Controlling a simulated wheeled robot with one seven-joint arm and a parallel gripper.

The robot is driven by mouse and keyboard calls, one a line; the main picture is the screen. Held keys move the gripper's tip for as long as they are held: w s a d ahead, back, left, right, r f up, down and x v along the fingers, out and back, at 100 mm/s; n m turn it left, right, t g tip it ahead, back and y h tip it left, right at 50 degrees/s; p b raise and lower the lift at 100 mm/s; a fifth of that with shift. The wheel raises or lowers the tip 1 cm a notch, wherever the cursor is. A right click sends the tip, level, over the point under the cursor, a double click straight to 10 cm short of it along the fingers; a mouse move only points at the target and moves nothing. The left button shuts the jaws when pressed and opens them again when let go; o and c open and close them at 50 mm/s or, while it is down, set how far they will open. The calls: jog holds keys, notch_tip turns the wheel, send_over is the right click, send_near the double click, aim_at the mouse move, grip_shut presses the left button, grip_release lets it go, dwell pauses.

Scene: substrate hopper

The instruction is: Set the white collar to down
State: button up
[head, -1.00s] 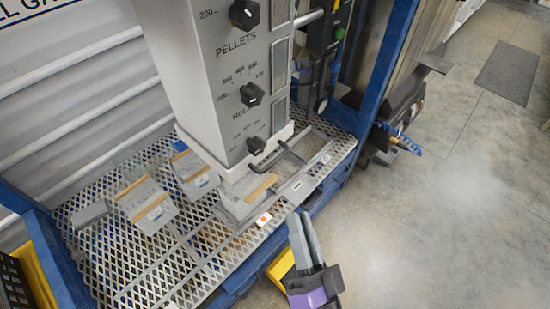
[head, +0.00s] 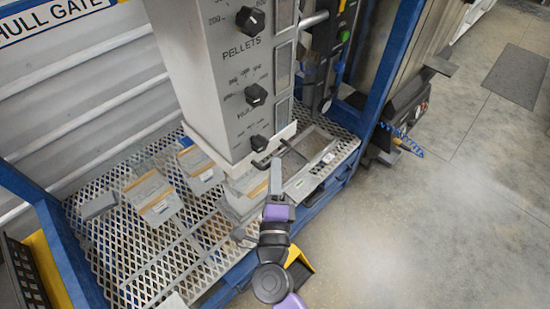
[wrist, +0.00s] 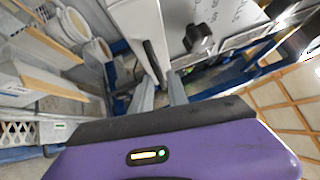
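The white collar (head: 233,171) is a pale band around the bottom of the grey hopper column (head: 215,90) in the head view. A dark bar handle (head: 290,147) sticks out from its front. My gripper (head: 276,172) is in front of the collar, just below the handle in the picture. In the wrist view, my gripper (wrist: 160,88) has its two grey fingers apart, with a dark bar (wrist: 153,58) showing between and beyond their tips. I cannot tell whether either finger touches it.
Black knobs (head: 256,95) line the column's front, with the lowest close above the handle. A grey box with a tan strip (head: 153,197) lies on the mesh shelf (head: 110,255). Blue frame posts (head: 388,75) stand at the sides. Open floor (head: 430,230) lies to the right.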

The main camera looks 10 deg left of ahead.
jog(key=shift+w+a+r, duration=0.1)
jog(key=shift+w+r, duration=0.05)
jog(key=shift+w, duration=0.7)
jog(key=shift+w+a+r, duration=0.1)
jog(key=shift+w, duration=0.7)
grip_shut()
